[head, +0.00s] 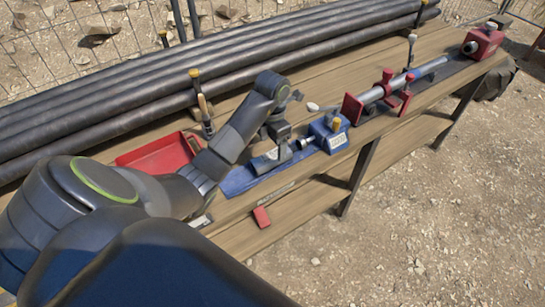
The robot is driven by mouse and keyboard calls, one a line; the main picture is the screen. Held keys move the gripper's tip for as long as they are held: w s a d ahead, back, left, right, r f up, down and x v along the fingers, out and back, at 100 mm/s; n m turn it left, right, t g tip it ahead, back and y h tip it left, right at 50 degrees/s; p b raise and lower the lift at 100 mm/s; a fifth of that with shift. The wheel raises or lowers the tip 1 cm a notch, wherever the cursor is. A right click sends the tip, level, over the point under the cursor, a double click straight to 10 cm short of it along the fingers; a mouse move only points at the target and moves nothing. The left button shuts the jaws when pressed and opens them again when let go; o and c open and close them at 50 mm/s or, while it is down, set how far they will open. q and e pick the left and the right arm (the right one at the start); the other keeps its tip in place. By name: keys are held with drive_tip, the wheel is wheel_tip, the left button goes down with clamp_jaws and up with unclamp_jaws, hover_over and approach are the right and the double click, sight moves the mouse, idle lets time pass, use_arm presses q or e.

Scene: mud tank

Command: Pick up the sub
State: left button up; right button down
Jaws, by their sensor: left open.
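The sub, which I take to be the short grey metal cylinder (264,162), lies on a blue cloth (238,182) near the front edge of the workbench. A thinner bright end (305,142) sticks out at its right, towards a blue block. My left gripper (282,150) points down from above, right over the sub's right half, and hides part of it. The gripper is open. Whether its fingers touch the sub or stand around it, I cannot tell. My right gripper is not in view.
A blue block (337,141) with a label stands right of the sub. A red tray (155,158) lies to the left. Long dark pipes (110,110) line the bench's back. A red clamp with a rod (353,109) stands at the right. A red item (262,217) lies at the front.

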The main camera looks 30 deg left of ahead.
sight(273, 155)
use_arm(q)
drive_tip(key=shift+f+b, duration=0.4)
drive_tip(key=shift+f, duration=0.25)
drive_tip(key=shift+f+p, duration=0.45)
drive_tip(key=shift+f, duration=1.25)
drive_tip(key=shift+c, duration=0.3)
drive_tip(key=shift+w, duration=0.1)
drive_tip(key=c, duration=1.2)
